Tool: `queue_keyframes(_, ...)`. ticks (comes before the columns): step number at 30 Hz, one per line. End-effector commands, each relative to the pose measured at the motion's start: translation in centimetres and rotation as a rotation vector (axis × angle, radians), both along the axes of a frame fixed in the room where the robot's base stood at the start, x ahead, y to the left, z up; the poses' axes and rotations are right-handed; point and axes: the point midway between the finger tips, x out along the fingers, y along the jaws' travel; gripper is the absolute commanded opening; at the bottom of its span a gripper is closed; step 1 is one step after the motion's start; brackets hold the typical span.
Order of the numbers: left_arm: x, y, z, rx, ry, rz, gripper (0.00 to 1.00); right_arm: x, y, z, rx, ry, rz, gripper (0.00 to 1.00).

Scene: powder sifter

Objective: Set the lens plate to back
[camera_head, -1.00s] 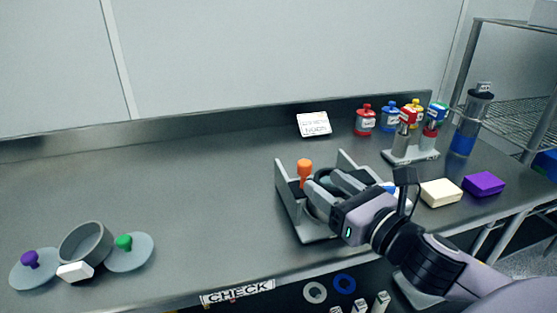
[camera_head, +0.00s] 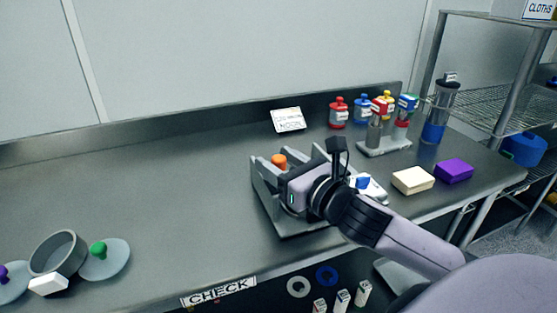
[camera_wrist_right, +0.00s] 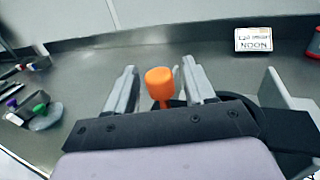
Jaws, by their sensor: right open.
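An orange knob (camera_head: 279,161) stands up in the grey walled stand (camera_head: 262,190) in the middle of the bench. The plate that it may belong to is hidden, so I cannot tell the lens plate for certain. My right gripper (camera_head: 283,172) is over the stand, close to the knob. In the right wrist view the open fingers of this gripper (camera_wrist_right: 160,90) lie on either side of the orange knob (camera_wrist_right: 160,82), with gaps visible. My left gripper is out of view.
A grey ring pot (camera_head: 58,252) and a green-knobbed disc (camera_head: 104,259) lie at the left front. A NOON card (camera_head: 288,120), small bottles (camera_head: 339,112), a cream block (camera_head: 413,180) and a purple block (camera_head: 454,171) are around the stand. The bench's left middle is clear.

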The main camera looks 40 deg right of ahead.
Motion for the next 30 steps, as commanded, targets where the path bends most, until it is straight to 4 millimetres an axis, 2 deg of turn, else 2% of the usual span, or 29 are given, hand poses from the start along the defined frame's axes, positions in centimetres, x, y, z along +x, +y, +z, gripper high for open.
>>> queue_keyframes(10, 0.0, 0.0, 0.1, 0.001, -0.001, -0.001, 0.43, 0.2, 0.0, 0.0, -0.001, 0.0, 0.0, 0.54)
queue_keyframes(15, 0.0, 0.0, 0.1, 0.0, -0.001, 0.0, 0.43, 0.2, 0.0, 0.0, -0.001, 0.0, 0.0, 0.0)
queue_keyframes(22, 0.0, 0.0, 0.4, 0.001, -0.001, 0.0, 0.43, 0.8, -0.1, 0.2, 0.0, -0.001, 0.0, 0.0)
queue_keyframes(30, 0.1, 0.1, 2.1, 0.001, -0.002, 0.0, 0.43, 4.8, -1.1, 0.4, -0.002, -0.002, -0.002, 0.0)
